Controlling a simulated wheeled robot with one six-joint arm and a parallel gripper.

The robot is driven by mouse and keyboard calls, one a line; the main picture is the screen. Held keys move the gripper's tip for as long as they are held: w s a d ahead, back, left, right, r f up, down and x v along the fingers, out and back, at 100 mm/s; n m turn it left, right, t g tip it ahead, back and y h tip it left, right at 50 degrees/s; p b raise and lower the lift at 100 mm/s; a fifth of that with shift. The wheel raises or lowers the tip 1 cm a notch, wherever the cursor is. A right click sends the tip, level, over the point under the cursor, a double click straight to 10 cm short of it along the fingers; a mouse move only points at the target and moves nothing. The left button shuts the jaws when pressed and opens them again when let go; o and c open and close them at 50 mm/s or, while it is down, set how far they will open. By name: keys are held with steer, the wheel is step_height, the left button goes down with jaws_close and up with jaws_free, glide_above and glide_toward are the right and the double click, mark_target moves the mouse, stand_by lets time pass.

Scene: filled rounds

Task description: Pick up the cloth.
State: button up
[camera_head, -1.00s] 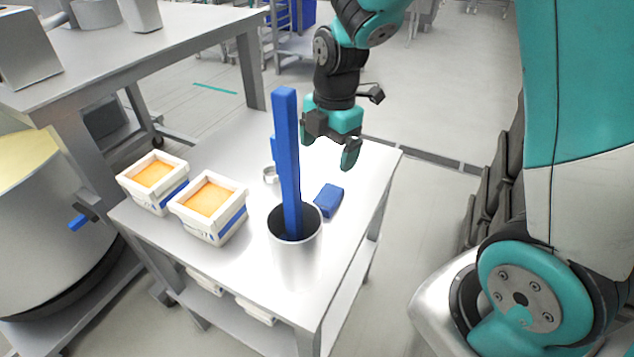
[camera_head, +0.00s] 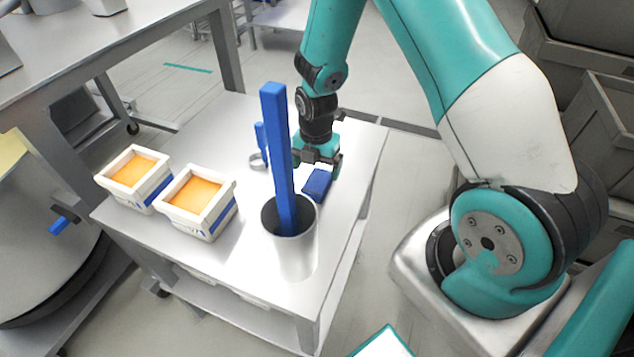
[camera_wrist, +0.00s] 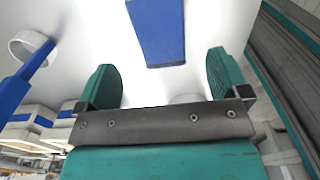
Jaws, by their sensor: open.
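The cloth (camera_head: 317,184) is a small blue folded block lying flat on the metal cart top, just behind and right of the metal container. In the wrist view the cloth (camera_wrist: 157,30) lies beyond the fingertips, roughly centred between them. My gripper (camera_head: 322,170) is low over the cart at the cloth, with one finger close to its right side. In the wrist view my gripper (camera_wrist: 163,75) has its two green fingers apart with nothing between them. Whether a finger touches the cloth cannot be told.
A metal container (camera_head: 290,248) with a tall blue bar (camera_head: 279,150) stands close in front of the cloth. Two white tubs (camera_head: 197,208) with orange contents sit at the left. The cart's right edge is near.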

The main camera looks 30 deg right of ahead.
mark_target(317, 181)
steer(key=shift+d+f+p, duration=0.15)
steer(key=shift+f+p, duration=0.7)
steer(key=shift+f, duration=1.8)
steer(key=c, duration=1.1)
step_height(317, 181, up, 20)
steer(key=b, duration=0.2)
